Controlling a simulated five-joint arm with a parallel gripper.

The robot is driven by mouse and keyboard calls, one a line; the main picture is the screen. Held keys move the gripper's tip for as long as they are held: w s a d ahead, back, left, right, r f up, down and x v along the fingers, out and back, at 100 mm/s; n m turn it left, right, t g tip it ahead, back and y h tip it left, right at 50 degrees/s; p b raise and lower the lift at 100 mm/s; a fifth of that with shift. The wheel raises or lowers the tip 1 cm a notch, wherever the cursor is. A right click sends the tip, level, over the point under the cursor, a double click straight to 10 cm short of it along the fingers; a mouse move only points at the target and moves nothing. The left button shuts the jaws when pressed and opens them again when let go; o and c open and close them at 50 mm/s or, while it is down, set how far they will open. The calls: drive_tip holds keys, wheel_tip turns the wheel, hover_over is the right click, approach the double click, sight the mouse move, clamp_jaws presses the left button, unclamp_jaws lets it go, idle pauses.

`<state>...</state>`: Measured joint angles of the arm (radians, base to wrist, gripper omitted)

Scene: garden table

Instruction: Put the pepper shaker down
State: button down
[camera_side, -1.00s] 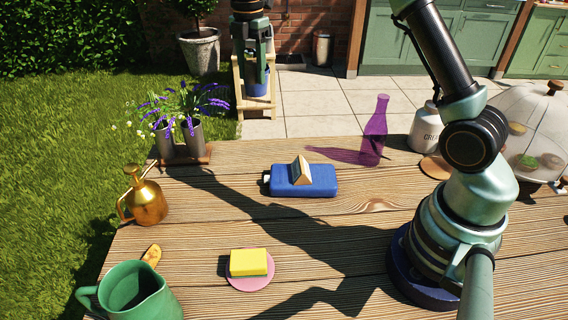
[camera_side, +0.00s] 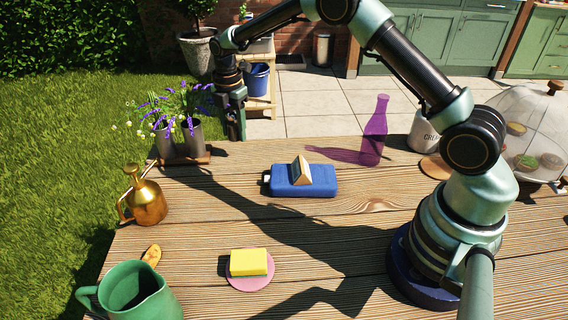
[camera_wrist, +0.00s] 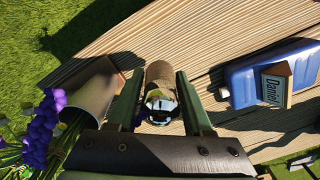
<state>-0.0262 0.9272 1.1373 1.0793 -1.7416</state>
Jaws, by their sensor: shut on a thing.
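My gripper (camera_side: 235,132) hangs pointing down near the far left edge of the table, right of the flower pots, in the side view. In the wrist view my gripper (camera_wrist: 158,88) is shut on the pepper shaker (camera_wrist: 160,74), a brownish cylinder with a shiny metal end, held between the two fingers. In the side view the fingers mostly hide the shaker. Whether its lower end touches the table cannot be told.
The flower pots (camera_side: 190,136) on a wooden base stand close left. A blue canister (camera_side: 318,187) with a wooden name block (camera_side: 300,170) lies to the right. A purple bottle (camera_side: 375,135) stands at the back. Bare planks (camera_side: 215,185) lie in front.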

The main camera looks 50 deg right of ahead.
sight(237, 156)
drive_tip(key=shift+f, duration=2.8)
drive_tip(key=shift+f, duration=0.15)
drive_tip(key=shift+c, duration=1.5)
unclamp_jaws()
